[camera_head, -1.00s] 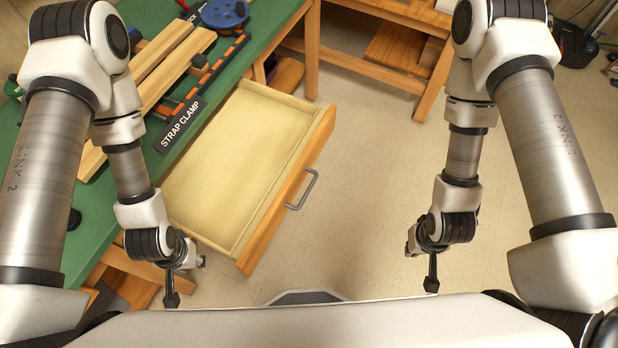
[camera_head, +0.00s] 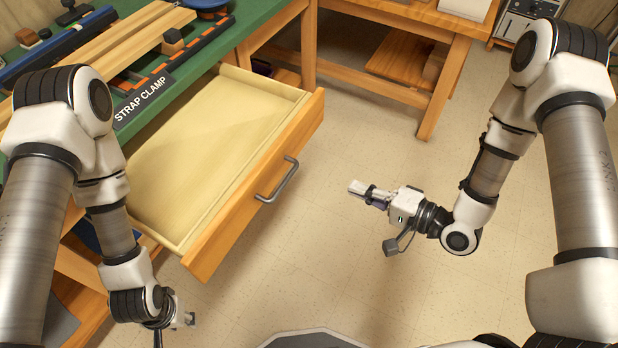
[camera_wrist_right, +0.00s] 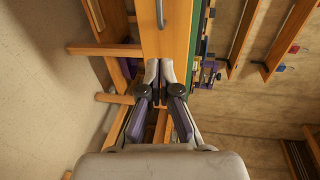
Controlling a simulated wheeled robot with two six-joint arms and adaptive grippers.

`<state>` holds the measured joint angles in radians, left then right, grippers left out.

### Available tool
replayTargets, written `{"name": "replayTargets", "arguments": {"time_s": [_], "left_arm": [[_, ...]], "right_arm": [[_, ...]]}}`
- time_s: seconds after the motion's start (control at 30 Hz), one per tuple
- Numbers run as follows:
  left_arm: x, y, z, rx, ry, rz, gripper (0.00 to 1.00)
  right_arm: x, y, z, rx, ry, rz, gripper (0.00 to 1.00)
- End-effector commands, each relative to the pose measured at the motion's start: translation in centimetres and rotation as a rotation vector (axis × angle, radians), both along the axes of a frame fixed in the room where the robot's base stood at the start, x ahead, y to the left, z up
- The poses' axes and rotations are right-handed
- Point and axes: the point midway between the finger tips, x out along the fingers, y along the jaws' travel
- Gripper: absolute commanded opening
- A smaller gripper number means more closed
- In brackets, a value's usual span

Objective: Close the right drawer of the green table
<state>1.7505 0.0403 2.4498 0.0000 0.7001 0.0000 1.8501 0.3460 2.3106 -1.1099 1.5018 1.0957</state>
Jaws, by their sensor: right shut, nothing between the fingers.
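The green table (camera_head: 262,30) stands at the left in the head view. Its drawer (camera_head: 205,140) is pulled out and looks empty, with a wooden front and a grey bar handle (camera_head: 278,180). My right gripper (camera_head: 356,188) is shut and empty, out over the floor to the right of the drawer front and apart from it. In the right wrist view the shut fingertips (camera_wrist_right: 159,66) point toward the wooden drawer front (camera_wrist_right: 166,38), with the handle (camera_wrist_right: 160,14) at the top edge. My left gripper (camera_head: 190,319) hangs low left of the drawer's near corner; its fingers are mostly hidden.
Wooden bars (camera_head: 110,55) and a strap clamp with its label (camera_head: 142,100) lie on the green top. Another wooden table (camera_head: 400,30) stands at the back. The floor (camera_head: 350,130) right of the drawer is clear.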

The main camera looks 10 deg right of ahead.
Motion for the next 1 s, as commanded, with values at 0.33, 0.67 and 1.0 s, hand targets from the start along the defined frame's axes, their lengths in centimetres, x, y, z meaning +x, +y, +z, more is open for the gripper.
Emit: {"name": "replayTargets", "arguments": {"time_s": [0.33,0.67,1.0], "left_arm": [[0.0,0.0,-0.1,0.000,0.001,0.000,0.37],[0.0,0.0,0.0,0.000,0.001,0.000,0.37],[0.0,0.0,0.0,0.000,0.001,0.000,0.37]], "right_arm": [[4.3,5.4,-1.2,-0.004,-0.004,0.009,0.00],[7.9,9.4,-2.2,-0.002,-0.002,0.003,0.00],[8.3,9.8,-2.3,-0.001,0.001,0.001,0.00]]}}
